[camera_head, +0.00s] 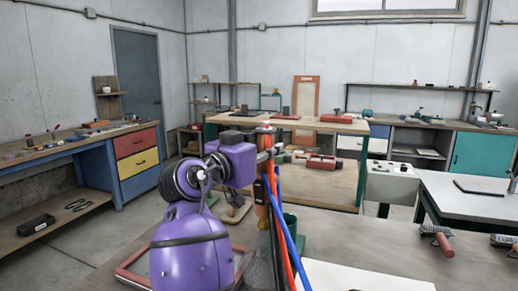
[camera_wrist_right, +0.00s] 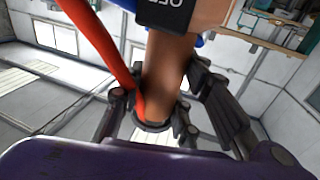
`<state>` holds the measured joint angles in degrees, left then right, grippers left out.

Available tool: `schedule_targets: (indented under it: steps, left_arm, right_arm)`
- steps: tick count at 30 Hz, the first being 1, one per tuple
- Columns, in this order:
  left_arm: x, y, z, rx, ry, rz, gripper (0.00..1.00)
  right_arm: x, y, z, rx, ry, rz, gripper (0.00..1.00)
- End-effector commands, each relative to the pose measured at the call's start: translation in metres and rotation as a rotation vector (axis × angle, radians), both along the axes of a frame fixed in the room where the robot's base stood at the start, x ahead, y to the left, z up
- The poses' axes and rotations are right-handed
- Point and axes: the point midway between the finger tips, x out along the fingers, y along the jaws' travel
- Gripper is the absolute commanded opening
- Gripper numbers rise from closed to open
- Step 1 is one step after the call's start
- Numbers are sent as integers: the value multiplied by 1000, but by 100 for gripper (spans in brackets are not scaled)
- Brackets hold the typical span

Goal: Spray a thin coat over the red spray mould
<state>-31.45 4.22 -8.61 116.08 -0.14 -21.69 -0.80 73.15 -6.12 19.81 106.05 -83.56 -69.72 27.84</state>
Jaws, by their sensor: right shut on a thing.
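My right gripper (camera_wrist_right: 155,122) is shut around the brown, tapered handle of a spray tool (camera_wrist_right: 170,75) in the wrist view. A red hose (camera_wrist_right: 95,40) runs beside the handle. In the head view my purple right arm stands in the middle, and the brown spray tool (camera_head: 262,190) hangs upright by its gripper, with red and blue hoses (camera_head: 281,222) trailing down. A red-edged flat frame (camera_head: 127,270) lies on the near table, mostly hidden behind my arm; I cannot tell whether it is the red spray mould. My left gripper is not in view.
The near table (camera_head: 365,245) bears a white sheet (camera_head: 350,277), brushes (camera_head: 437,240) at the right and a dark green container (camera_head: 291,222) behind the hoses. A wooden bench (camera_head: 330,185) with a red tool (camera_head: 322,162) stands behind. Side benches line the walls.

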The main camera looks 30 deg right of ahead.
Motion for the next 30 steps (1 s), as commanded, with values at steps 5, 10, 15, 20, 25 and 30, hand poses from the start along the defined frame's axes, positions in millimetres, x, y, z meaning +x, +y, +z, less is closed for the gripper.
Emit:
schedule_targets:
  steps: [5, 10, 15, 20, 25, 30]
  left_arm:
    - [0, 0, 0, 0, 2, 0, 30]
    - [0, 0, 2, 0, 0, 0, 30]
    - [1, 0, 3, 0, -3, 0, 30]
    - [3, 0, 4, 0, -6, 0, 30]
    - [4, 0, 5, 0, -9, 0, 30]
    - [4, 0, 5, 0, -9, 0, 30]
  right_arm:
    - [7, -18, 1, -5, -4, -1, 0]
    - [15, -34, 0, -5, -6, -1, 0]
    - [23, -50, -2, -6, -6, -2, 0]
    - [29, -65, -4, -5, -5, -2, 0]
    - [37, -80, -6, -6, -6, -1, 0]
    - [40, -86, -7, -5, -7, 0, 0]
